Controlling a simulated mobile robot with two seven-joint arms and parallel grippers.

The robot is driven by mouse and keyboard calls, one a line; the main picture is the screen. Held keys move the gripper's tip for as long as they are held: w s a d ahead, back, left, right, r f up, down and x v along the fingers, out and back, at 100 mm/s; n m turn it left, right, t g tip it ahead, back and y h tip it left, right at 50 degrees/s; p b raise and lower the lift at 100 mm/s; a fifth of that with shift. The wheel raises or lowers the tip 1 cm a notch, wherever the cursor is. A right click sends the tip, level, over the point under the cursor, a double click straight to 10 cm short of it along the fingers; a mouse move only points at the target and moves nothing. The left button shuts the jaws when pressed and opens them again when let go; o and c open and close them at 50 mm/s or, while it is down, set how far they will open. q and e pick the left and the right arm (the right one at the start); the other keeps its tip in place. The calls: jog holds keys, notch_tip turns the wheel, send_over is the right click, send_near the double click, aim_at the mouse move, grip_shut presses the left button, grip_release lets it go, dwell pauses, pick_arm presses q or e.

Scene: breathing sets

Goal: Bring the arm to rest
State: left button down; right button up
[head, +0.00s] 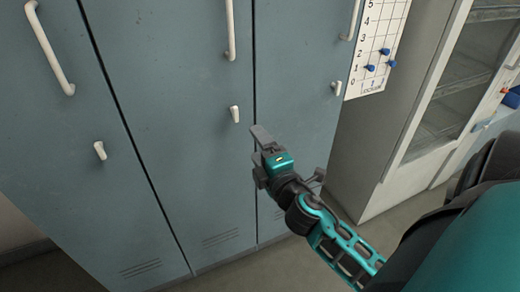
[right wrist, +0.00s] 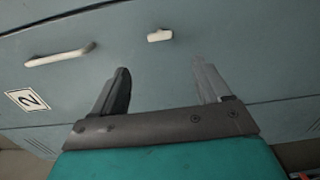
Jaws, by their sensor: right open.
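My right arm reaches in from the right of the head view. Its gripper (head: 258,150) is in front of the grey-blue lockers (head: 180,90). In the right wrist view the two fingers of my right gripper (right wrist: 165,85) stand wide apart with nothing between them, and the locker front (right wrist: 230,50) lies beyond. I cannot tell the exact gap between the fingertips and the lockers. My left gripper is not in view.
The locker doors look closed, with white bar handles (head: 231,30) and small white knobs (head: 235,114) sticking out. A white board with blue pegs (head: 377,55) hangs on the lockers' side. A glass-fronted cabinet (head: 405,110) stands right. Grey floor (head: 270,275) shows below.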

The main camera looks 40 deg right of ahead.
jog(key=shift+a, duration=0.1)
dwell(0.5)
jog(key=s+a+f+m+g+y, duration=0.3)
jog(key=s+a+f+m, duration=0.3)
jog(key=f, duration=0.3)
jog(key=s+a+f+m+g+y, duration=0.3)
jog(key=s+a+f+m, duration=0.3)
jog(key=a+f, duration=0.2)
jog(key=shift+s+f+m+g, duration=0.2)
jog(key=shift+f+m+g, duration=0.15)
jog(key=shift+f, duration=0.6)
